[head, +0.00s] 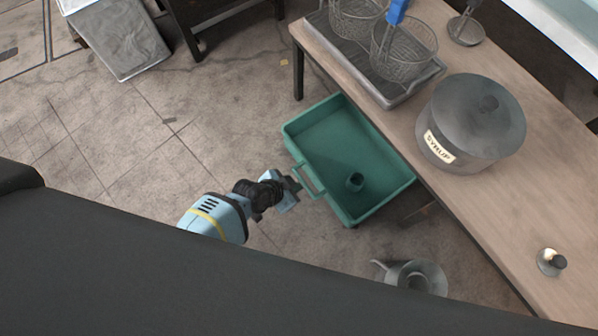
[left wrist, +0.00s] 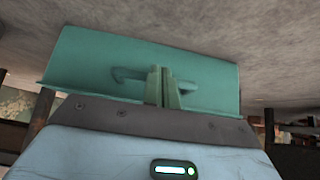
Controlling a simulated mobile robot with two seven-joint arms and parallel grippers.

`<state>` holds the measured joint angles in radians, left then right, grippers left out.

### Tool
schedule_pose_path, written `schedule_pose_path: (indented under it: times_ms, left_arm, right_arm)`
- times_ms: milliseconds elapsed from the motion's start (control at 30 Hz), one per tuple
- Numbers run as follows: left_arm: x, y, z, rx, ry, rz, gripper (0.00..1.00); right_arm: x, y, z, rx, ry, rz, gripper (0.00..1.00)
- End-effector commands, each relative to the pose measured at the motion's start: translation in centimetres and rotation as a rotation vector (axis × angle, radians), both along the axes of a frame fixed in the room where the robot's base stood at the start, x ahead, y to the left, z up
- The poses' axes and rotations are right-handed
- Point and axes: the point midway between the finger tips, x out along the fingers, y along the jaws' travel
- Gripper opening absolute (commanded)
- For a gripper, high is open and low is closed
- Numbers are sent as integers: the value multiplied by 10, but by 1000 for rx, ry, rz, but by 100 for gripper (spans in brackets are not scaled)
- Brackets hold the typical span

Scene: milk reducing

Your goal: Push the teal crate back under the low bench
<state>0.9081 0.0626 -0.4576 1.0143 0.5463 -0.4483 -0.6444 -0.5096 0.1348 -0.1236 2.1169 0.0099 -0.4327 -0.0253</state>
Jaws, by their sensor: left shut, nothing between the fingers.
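The teal crate (head: 330,125) stands on the floor, partly beneath the low bench (head: 480,205) and partly sticking out to its left. The crate's handle (head: 308,180) is on the side facing my left gripper. My left gripper (head: 293,187) is shut and empty, close to that handle; I cannot tell whether it touches. In the left wrist view the crate's front wall (left wrist: 210,75) fills the space ahead of the shut fingers (left wrist: 160,88). My right gripper is not in view.
On the bench stand a syrup pot (head: 478,120), wire baskets (head: 403,50) on a grey tray (head: 335,50), and a small knobbed item (head: 550,262). A metal can with a spout (head: 415,277) is on the floor below the crate.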

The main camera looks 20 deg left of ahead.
Motion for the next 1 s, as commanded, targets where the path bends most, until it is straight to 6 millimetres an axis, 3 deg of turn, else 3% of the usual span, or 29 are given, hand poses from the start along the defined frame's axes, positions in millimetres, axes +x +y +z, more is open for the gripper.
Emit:
schedule_pose_path:
  times_ms: [500,1000]
  left_arm:
    - [25,-22,1,-2,-2,0,0]
    - [48,-41,1,-2,-2,0,0]
  right_arm:
    - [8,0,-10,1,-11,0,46]
    - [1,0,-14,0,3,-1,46]
